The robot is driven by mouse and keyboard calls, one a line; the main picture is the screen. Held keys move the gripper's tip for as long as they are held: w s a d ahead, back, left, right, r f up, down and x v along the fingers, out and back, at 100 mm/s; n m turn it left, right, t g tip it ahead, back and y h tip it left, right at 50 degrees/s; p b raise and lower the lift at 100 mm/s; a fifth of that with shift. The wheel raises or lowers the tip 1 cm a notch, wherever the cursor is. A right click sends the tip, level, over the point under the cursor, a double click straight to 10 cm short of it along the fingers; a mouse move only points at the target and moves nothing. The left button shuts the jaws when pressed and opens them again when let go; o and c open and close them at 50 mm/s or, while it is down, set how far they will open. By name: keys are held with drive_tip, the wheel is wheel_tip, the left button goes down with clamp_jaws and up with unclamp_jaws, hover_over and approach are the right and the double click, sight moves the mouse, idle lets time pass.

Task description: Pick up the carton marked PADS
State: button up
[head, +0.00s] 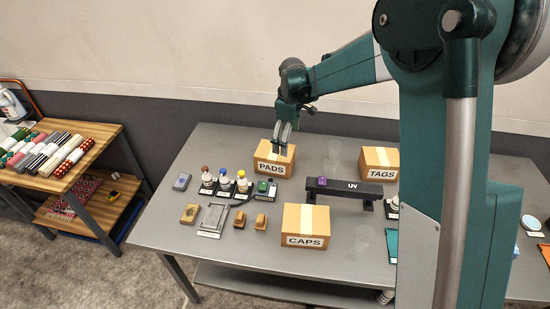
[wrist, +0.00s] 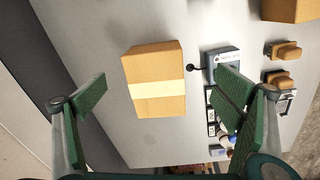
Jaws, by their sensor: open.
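The carton marked PADS (head: 269,168) is a closed tan box with pale tape, standing upright near the back of the grey table. In the wrist view its taped top (wrist: 155,72) shows between and beyond my fingers; its label cannot be read there. My gripper (head: 281,146) is above the carton, fingers pointing down. In the wrist view my gripper (wrist: 162,82) is open, with green finger pads on either side of the carton and nothing held. Whether the fingertips reach below the carton's top is hard to tell.
The TAGS carton (head: 379,161) and CAPS carton (head: 305,226) stand apart.

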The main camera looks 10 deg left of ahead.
sight(275, 157)
drive_tip(key=shift+n+g, duration=0.4)
drive_tip(key=shift+n, duration=0.5)
drive_tip(key=a+f, duration=0.1)
drive_tip(key=f, duration=0.1)
drive_tip(key=w+a+f+p, duration=0.1)
drive_tip(key=a, duration=0.1)
drive_tip(key=w+a+f, duration=0.1)
drive_tip(key=a+f, duration=0.1)
drive_tip(key=shift+w+a+f, duration=0.2)
drive_tip(key=shift+w+f, duration=0.05)
drive_tip(key=shift+f, duration=0.05)
drive_tip(key=shift+f, duration=1.3)
drive_tip(key=shift+w+a+f, duration=0.1)
drive_tip(key=shift+f, duration=2.55)
drive_tip(key=c, duration=1.2)
